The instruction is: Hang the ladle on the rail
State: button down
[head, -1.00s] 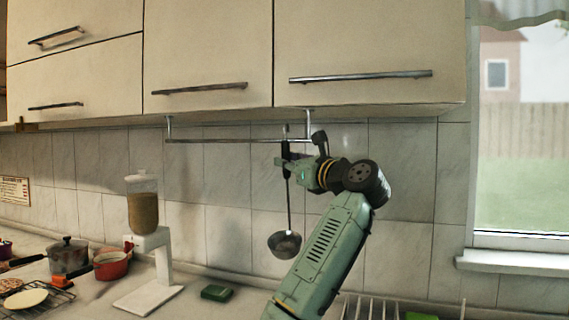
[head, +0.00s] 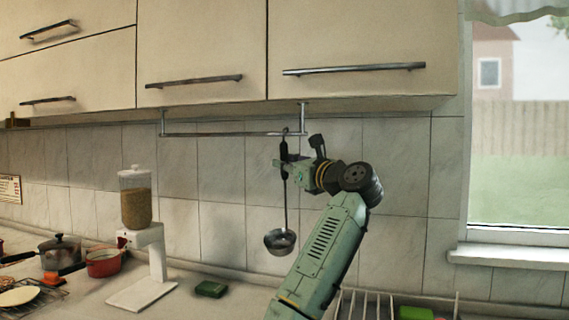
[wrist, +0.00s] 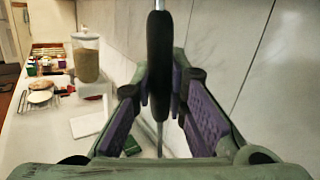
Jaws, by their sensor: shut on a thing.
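The ladle hangs upright, with a metal bowl (head: 280,243) at the bottom, a thin shaft and a black grip (head: 284,152). Its hooked top end (head: 286,131) is at the metal rail (head: 215,135), near the rail's right end. I cannot tell whether the hook rests on the rail or is just in front of it. My gripper (head: 285,165) is shut on the black grip, below the rail. In the wrist view the black grip (wrist: 159,55) stands between the purple pads of my gripper (wrist: 160,95); the bowl is hidden there.
Cupboards (head: 360,45) are close above the rail, and the tiled wall (head: 225,175) is behind it. On the counter stand a grain dispenser (head: 136,205), a red pot (head: 103,262), a grey pot (head: 60,252), a green box (head: 210,289) and a dish rack (head: 365,305).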

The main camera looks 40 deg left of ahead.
jog(key=c, duration=1.5)
grip_release()
jog(key=d, duration=0.4)
jog(key=s+d+f, duration=0.1)
jog(key=d, duration=0.6)
jog(key=shift+s+d+f, duration=0.2)
jog(key=shift+s+d, duration=0.15)
jog(key=shift+d, duration=0.05)
jog(key=shift+d, duration=0.1)
